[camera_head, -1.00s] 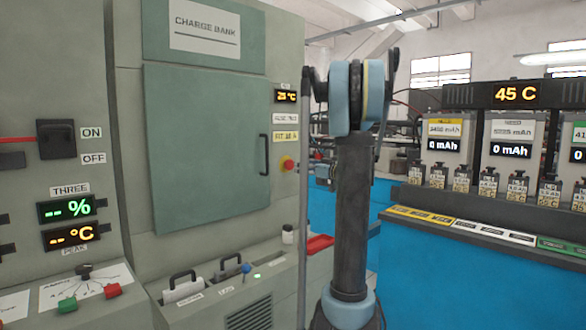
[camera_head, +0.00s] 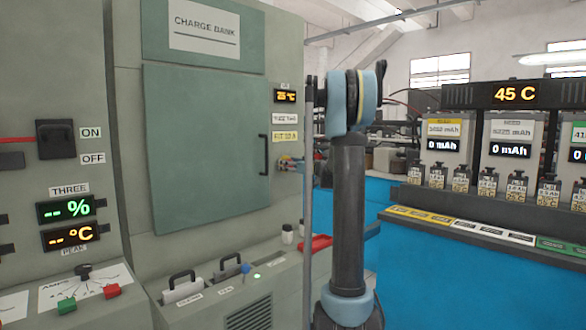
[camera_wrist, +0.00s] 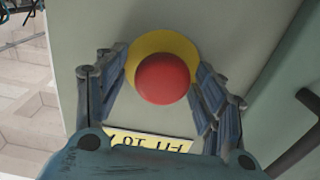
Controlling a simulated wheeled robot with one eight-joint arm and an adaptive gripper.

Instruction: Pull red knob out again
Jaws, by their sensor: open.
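The red knob (camera_wrist: 167,79) is round and stands on a yellow disc (camera_wrist: 150,45) on the pale green cabinet face in the wrist view. My gripper (camera_wrist: 161,65) is open, with one finger on each side of the knob. Gaps show between the fingers and the red cap, so they are not closed on it. In the head view my gripper (camera_head: 291,164) is at the cabinet's right edge, over the knob's place, and mostly hides the knob.
A yellow label (camera_wrist: 148,142) lies near the knob, upside down in the wrist view. The cabinet door's dark handle (camera_head: 263,154) is just left of my gripper.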

